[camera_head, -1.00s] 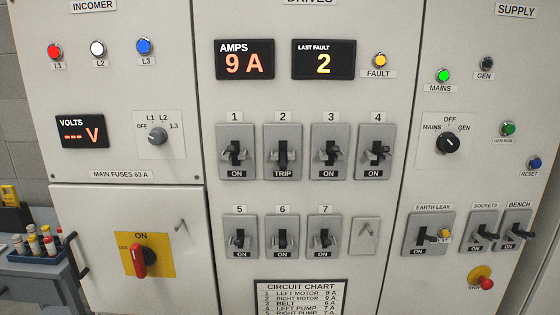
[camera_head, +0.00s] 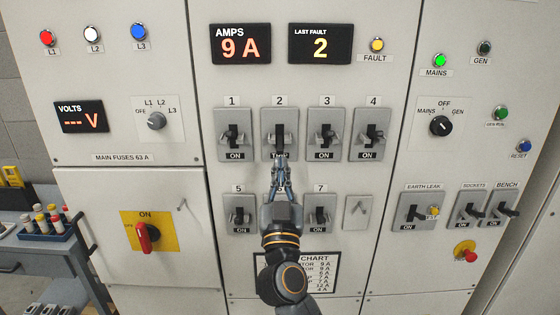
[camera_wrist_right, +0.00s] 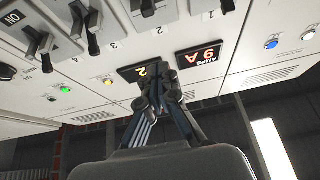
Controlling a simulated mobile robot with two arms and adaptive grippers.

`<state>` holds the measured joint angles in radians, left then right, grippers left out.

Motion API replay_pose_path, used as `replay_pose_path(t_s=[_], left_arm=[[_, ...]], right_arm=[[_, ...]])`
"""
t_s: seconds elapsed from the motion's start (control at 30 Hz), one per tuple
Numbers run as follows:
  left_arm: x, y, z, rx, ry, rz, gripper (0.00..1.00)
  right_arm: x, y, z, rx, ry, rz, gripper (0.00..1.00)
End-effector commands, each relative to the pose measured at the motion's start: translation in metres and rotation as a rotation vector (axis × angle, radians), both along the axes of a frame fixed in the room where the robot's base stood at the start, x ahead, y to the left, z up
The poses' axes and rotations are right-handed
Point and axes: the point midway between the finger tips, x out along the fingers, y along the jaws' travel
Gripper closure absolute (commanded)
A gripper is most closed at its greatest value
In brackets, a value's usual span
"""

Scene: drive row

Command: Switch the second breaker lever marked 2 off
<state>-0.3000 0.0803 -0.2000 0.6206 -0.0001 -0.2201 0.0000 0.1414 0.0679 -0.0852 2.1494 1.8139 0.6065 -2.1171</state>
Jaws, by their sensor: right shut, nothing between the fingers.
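Breaker 2 (camera_head: 279,118) is the second in the upper row, a grey plate with a black lever (camera_head: 280,137). My right gripper (camera_head: 281,163) is shut and empty, pointing up at the lower edge of this breaker, just below the lever. Whether it touches the lever or plate cannot be told. My left gripper is not in view.
Breaker 1 (camera_head: 232,136) and breaker 3 (camera_head: 326,136) flank it closely, both labelled ON. Breaker 5 (camera_head: 239,214) and breaker 7 (camera_head: 320,214) stand below, with breaker 6 behind my arm. The LAST FAULT display (camera_head: 320,44) shows 2. The amber FAULT lamp (camera_head: 377,45) is lit.

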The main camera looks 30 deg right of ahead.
Motion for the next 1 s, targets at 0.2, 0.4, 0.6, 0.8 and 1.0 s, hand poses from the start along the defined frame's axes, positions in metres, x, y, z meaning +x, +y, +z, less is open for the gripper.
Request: replay_pose_path(t_s=[0.2,0.4,0.6,0.8,1.0], left_arm=[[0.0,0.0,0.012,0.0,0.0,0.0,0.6],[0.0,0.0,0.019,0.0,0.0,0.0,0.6],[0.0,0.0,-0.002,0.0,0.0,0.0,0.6],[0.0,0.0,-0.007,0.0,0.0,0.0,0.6],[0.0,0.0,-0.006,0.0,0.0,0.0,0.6]], right_arm=[[0.032,-0.02,0.024,-0.001,-0.003,-0.002,1.0],[0.064,-0.04,0.043,0.0,-0.001,-0.001,1.0],[0.071,-0.043,0.011,0.0,0.001,0.001,1.0],[0.073,-0.044,0.002,-0.001,0.0,0.002,1.0],[0.073,-0.044,0.002,-0.002,0.001,0.001,1.0]])
